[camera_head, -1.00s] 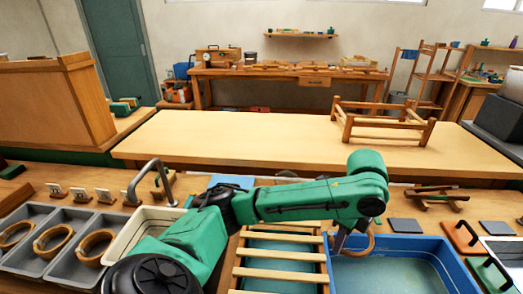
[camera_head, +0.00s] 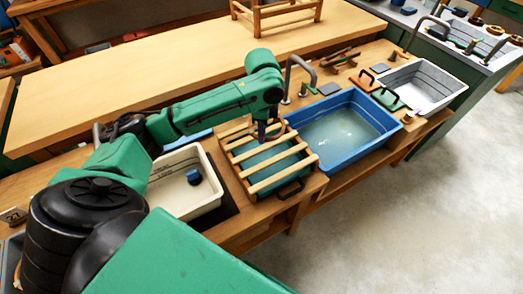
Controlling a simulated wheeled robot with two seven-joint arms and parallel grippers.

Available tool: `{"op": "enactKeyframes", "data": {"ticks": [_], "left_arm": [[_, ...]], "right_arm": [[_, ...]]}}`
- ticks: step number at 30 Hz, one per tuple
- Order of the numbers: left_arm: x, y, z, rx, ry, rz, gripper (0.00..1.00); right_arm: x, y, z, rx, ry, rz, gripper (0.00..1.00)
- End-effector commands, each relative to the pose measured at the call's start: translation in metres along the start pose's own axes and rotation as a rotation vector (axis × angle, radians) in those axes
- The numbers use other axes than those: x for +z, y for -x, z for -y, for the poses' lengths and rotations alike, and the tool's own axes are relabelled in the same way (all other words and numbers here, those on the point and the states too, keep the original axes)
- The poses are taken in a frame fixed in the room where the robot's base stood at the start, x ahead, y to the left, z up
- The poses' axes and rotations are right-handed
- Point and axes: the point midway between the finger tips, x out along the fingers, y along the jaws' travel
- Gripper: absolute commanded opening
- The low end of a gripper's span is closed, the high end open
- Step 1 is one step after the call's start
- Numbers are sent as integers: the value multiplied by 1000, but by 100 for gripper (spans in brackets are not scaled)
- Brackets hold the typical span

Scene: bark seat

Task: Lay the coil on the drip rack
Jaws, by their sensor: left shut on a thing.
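The drip rack (camera_head: 262,186) is a row of pale wooden slats over a blue-green tray, between a cream basin and a blue basin. My left gripper (camera_head: 266,137) is over the far right part of the rack, pointing down. It is shut on the brown coil (camera_head: 287,129), which shows as a thin curved band beside the fingers. The gripper and arm hide part of the coil. I cannot tell whether the coil touches the slats. My right gripper is not in view.
The blue basin (camera_head: 394,126) of water adjoins the rack on the right. The cream basin (camera_head: 213,163) on the left holds a small blue block (camera_head: 194,177). A tap (camera_head: 298,72) stands behind. The long table (camera_head: 160,75) beyond is mostly clear.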

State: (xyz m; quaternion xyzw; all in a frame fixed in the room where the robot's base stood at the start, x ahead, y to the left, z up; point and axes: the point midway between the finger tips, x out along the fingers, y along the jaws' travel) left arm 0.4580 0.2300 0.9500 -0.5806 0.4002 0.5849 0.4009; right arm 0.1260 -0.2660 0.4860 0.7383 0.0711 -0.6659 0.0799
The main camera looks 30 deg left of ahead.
Motion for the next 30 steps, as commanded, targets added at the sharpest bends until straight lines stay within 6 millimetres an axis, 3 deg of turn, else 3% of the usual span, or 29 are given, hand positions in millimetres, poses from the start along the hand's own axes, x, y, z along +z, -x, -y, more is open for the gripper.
{"op": "enactKeyframes", "data": {"ticks": [3,12,23,24,26,30], "left_arm": [[1,-32,-1,3,-1,3,0],[0,-85,-1,1,-1,1,0],[0,-94,0,-1,-2,1,0],[0,-95,0,-1,-2,1,18],[0,-95,0,-1,-2,1,41],[0,-94,0,-1,-2,1,44]], "right_arm": [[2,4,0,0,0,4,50],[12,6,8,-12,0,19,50],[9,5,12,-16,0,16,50],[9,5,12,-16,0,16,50],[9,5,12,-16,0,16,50],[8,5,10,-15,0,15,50]]}}
